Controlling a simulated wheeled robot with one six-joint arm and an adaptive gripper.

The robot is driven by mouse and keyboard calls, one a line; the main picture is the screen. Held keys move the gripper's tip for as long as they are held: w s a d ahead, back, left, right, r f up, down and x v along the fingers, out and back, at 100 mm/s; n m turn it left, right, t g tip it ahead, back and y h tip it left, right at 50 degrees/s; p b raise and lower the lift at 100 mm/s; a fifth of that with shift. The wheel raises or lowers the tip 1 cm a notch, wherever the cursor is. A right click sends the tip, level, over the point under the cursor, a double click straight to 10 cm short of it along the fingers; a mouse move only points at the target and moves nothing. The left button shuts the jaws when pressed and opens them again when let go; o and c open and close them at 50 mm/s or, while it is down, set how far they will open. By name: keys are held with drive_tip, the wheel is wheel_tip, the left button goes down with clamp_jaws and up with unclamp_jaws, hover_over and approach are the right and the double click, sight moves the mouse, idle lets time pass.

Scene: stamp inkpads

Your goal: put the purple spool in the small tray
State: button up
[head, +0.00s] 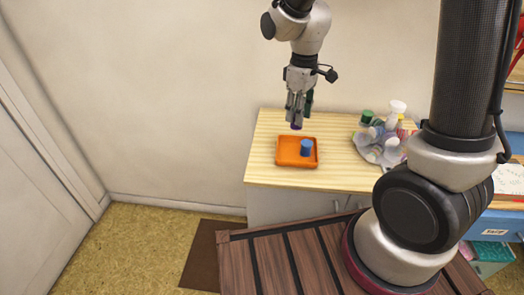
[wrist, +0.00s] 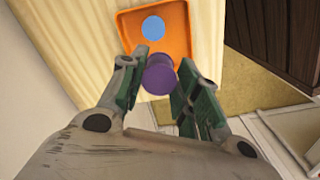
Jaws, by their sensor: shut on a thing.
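The purple spool (wrist: 158,78) is held between the green-padded fingers of my gripper (wrist: 156,82) in the wrist view. In the head view my gripper (head: 298,108) hangs above the wooden cabinet top, with a little of the purple spool (head: 297,126) showing below the fingers. The small orange tray (head: 284,158) lies on the cabinet top, below the gripper. It also shows in the wrist view (wrist: 127,28), beyond the spool. A blue cylinder (head: 306,147) stands in the tray's right part; the wrist view shows its round top (wrist: 153,28).
A round grey holder with bottles and a green-topped item (head: 367,116) stands on the cabinet top (head: 262,160), right of the tray. The cabinet's front edge lies close below the tray. The tray's left part is bare.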

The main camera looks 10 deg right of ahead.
drive_tip(key=shift+w+a+n, duration=0.25)
drive_tip(key=shift+a+n, duration=0.3)
drive_tip(key=shift+n, duration=0.05)
drive_tip(key=shift+w+a+n, duration=0.1)
drive_tip(key=shift+a+n, duration=0.1)
drive_tip(key=shift+n, duration=0.2)
drive_tip(key=shift+f+n, duration=0.1)
drive_tip(key=shift+n, duration=0.2)
drive_tip(key=shift+a+f, duration=0.1)
drive_tip(key=shift+f, duration=0.25)
hover_over(289, 152)
wheel_tip(289, 152, down, 9)
drive_tip(key=shift+f, duration=0.1)
drive_tip(key=shift+f, duration=0.15)
drive_tip(key=o, duration=0.8)
drive_tip(key=shift+o, duration=0.2)
